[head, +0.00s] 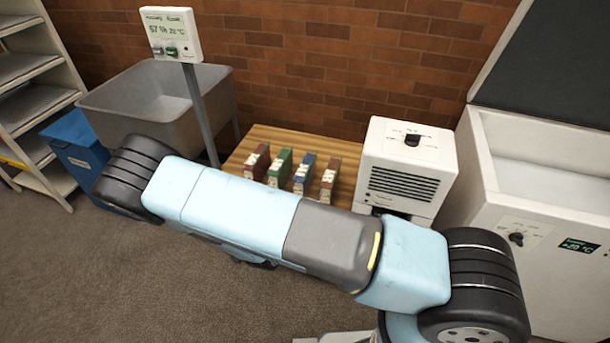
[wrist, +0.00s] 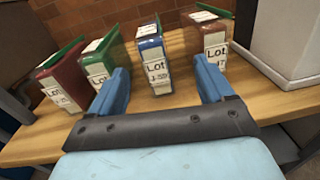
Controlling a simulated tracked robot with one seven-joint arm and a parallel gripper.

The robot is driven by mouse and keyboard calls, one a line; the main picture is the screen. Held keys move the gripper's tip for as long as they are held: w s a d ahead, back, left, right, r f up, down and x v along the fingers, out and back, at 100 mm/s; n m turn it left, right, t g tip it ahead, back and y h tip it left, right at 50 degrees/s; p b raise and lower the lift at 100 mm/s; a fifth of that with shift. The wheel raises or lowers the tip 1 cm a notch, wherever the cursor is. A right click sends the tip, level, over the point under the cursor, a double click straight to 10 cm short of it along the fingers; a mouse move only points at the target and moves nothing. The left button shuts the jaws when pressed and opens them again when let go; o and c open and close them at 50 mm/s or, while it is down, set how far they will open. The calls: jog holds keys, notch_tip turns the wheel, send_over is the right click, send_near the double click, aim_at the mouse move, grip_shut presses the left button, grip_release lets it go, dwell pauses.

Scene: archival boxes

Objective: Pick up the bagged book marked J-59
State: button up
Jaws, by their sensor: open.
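Several bagged books stand upright in a row on a wooden bench. In the wrist view the blue book (wrist: 151,45) has a white label reading "Lot" and a mark that looks like J-5 with an unclear last digit. It stands ahead of my gripper (wrist: 160,66), between the lines of its two blue fingers, which are open and empty. A green book (wrist: 97,58) and a dark red book (wrist: 62,80) stand to its left, a brown one (wrist: 206,37) to its right. Their marks are too small to read surely. The head view also shows the blue book (head: 304,174); my arm hides the gripper there.
The wooden bench (head: 250,137) backs onto a brick wall. A white vented unit (head: 405,165) stands at the bench's right, beside a white chest (head: 540,190) with an open lid. At left are a grey sink (head: 150,95), a display post (head: 200,110), a blue bin (head: 75,145) and shelves.

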aim_at(305, 176)
jog(key=shift+a+f+n+t+y, duration=0.25)
jog(key=shift+f+n+t+y, duration=0.2)
jog(key=shift+f, duration=0.3)
jog(key=shift+w+f, duration=0.1)
jog(key=shift+w, duration=0.15)
jog(key=x, duration=1.3)
jog(key=shift+w, duration=0.15)
jog(key=shift+c, duration=0.3)
jog(key=c, duration=1.3)
jog(key=shift+c, duration=0.6)
